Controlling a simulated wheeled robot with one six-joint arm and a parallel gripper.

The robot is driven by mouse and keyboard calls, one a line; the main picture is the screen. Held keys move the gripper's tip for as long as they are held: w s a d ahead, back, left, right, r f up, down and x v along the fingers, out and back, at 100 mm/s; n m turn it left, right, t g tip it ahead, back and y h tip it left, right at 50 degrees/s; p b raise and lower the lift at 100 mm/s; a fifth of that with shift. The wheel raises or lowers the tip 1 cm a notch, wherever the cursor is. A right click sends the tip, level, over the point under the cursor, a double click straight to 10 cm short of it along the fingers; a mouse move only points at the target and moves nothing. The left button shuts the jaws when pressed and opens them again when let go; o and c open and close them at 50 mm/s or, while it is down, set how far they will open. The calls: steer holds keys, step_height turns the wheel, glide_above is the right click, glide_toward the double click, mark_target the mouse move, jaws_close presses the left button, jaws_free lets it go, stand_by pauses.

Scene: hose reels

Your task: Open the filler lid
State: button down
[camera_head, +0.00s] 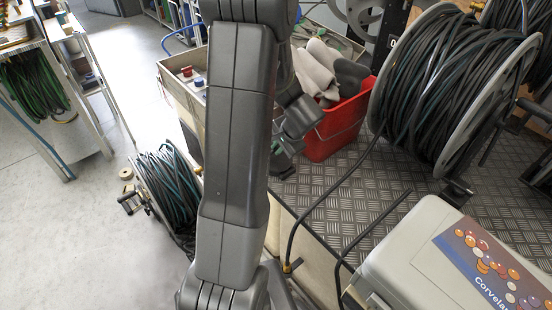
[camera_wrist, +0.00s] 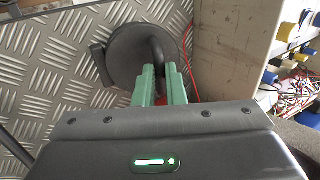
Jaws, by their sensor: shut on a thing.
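The filler lid (camera_wrist: 125,58) is a dark round disc in the wrist view, with a block like a hinge (camera_wrist: 101,65) at its left edge. A dark loop handle (camera_wrist: 157,52) stands on its right side. My gripper (camera_wrist: 161,84) has green fingers, shut on this handle from both sides. The fingers hide the lower right of the lid. I cannot tell whether the lid is raised. In the head view, my arm covers much of the middle, and my gripper (camera_head: 284,148) shows only partly beside the red bin; the lid is not clear there.
A red bin (camera_head: 335,137) with gloves stands close right of my gripper. A large hose reel (camera_head: 440,85) stands on the tread-plate floor (camera_head: 400,190). A grey case (camera_head: 430,255) is at lower right. A box wall (camera_wrist: 222,45) rises right of the lid.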

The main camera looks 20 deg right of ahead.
steer(key=shift+s+d+t+y+b, duration=0.3)
steer(key=shift+s+t+b, duration=0.4)
steer(key=shift+b, duration=1.6)
steer(key=shift+s+d+t+y+b, duration=0.25)
steer(key=shift+s+t+b, duration=0.45)
steer(key=shift+b, duration=1.6)
steer(key=s+t+b, duration=0.1)
steer(key=b, duration=0.2)
steer(key=t+y+b, duration=0.1)
steer(key=t+b, duration=0.1)
steer(key=b, duration=0.2)
steer(key=shift+s+d, duration=0.35)
steer(key=s+t+b, duration=0.1)
steer(key=b, duration=0.1)
steer(key=s+t+b, duration=0.1)
steer(key=b, duration=0.2)
steer(key=shift+d+f+y+b, duration=0.15)
steer(key=shift+d+y+b, duration=0.15)
steer(key=shift+d+y, duration=0.05)
steer(key=s+t+b, duration=0.1)
steer(key=b, duration=0.1)
steer(key=s+t+y+b, duration=0.1)
steer(key=t, duration=0.1)
steer(key=shift+d+f+b, duration=0.2)
steer(key=shift+d+b, duration=0.15)
steer(key=shift+s+f+b, duration=0.2)
steer(key=shift+s+b, duration=0.15)
steer(key=shift+s, duration=0.05)
steer(key=shift+s+f, duration=0.15)
